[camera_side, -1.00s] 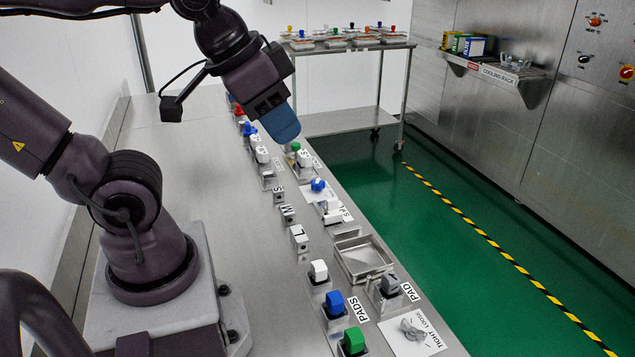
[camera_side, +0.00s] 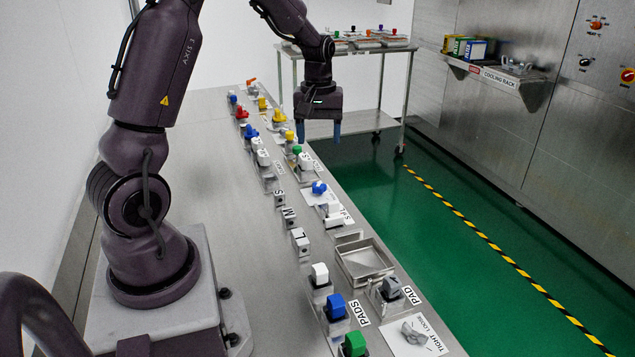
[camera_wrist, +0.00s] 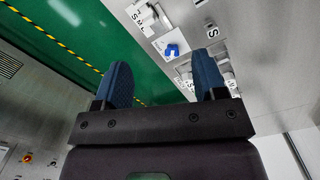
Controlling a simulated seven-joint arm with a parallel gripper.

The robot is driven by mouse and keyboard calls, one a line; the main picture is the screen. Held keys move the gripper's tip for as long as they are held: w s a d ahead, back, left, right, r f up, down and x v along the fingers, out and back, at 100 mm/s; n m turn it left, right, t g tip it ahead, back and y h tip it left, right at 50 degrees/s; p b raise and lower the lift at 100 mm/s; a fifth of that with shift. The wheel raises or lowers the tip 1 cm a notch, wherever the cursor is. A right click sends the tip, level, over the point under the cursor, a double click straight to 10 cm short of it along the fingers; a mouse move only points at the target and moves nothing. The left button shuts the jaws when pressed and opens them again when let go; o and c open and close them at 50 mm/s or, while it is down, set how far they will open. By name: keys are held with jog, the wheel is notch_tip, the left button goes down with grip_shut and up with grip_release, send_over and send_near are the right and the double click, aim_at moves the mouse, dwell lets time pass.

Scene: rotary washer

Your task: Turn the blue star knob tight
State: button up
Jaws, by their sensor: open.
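The blue star knob (camera_side: 319,187) sits on a white plate on the bench, near its right edge, in the side view. In the wrist view the blue knob (camera_wrist: 172,50) shows beyond and between my fingertips, on its white plate. My gripper (camera_side: 321,133) is above the far part of the bench's right edge, pointing down, higher than the knob and apart from it. Its two blue fingers are spread with nothing between them; they also show in the wrist view (camera_wrist: 163,75).
A green-topped piece (camera_side: 297,150) stands on the bench behind the knob. Several blocks and labels line the bench, with a shallow metal tray (camera_side: 364,259) nearer the camera. A grey knob (camera_side: 413,333) sits on a plate marked tight and loose. A cart (camera_side: 343,60) stands behind.

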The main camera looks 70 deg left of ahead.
aim_at(317, 184)
jog(key=w+a+f+n, duration=0.4)
jog(key=a+f+n, duration=0.4)
jog(key=a+n, duration=0.4)
notch_tip(317, 184, down, 12)
jog(key=shift+w+a+f, duration=0.1)
jog(key=shift+a, duration=0.05)
jog(key=c, duration=0.9)
